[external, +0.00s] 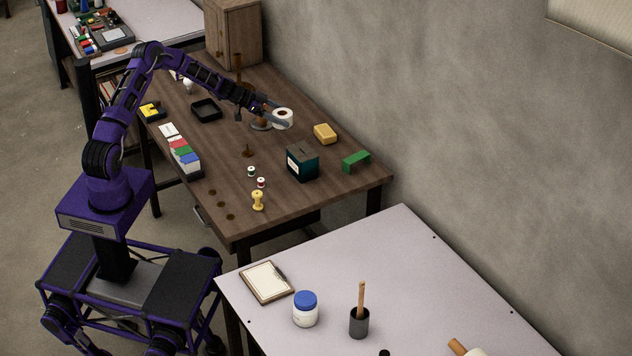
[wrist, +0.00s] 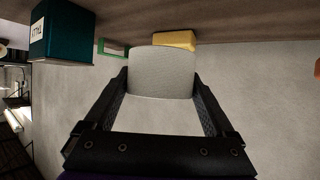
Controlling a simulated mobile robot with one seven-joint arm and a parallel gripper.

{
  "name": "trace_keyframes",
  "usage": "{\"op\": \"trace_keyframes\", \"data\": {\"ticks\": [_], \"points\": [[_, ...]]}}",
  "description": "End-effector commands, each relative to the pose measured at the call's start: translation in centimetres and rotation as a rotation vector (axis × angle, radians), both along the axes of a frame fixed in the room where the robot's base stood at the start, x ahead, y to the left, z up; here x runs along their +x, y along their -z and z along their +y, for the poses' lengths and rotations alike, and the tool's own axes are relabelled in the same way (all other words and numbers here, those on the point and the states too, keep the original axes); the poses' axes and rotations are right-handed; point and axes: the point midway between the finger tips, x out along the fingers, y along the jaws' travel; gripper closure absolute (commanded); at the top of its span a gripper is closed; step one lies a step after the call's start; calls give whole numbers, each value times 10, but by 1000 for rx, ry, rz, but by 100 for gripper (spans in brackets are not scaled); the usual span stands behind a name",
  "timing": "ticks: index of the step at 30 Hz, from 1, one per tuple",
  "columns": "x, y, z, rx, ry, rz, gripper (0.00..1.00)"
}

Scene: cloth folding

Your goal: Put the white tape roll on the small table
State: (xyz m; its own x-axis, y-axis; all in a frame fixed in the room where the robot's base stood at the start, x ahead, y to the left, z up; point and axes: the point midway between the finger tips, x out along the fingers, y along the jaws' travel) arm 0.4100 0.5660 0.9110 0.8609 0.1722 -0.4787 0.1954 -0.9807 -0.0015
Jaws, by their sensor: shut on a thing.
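The white tape roll (external: 283,118) is between the fingers of my gripper (external: 275,112), over the far right part of the brown wooden table (external: 330,178). In the wrist view the roll (wrist: 162,72) fills the space between the two dark fingertips of my gripper (wrist: 162,88), which are shut on it. Which table the task calls small is not clear from the pictures; a pale table (external: 400,260) stands in front of the brown one.
A teal box (external: 302,162), yellow block (external: 325,133) and green bracket (external: 356,161) stand right of the gripper; the box also shows in the wrist view (wrist: 62,32). A clipboard (external: 267,282), blue-lidded jar (external: 305,309) and dark cup (external: 359,323) occupy the pale table. Its upper right is clear.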

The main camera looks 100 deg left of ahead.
Motion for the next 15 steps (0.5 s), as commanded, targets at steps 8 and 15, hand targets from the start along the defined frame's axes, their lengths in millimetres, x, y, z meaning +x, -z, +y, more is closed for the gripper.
{"op": "trace_keyframes", "data": {"ticks": [8,15], "points": [[0,-23,0,-2,0,1,67],[1,-42,0,3,2,2,67]]}}
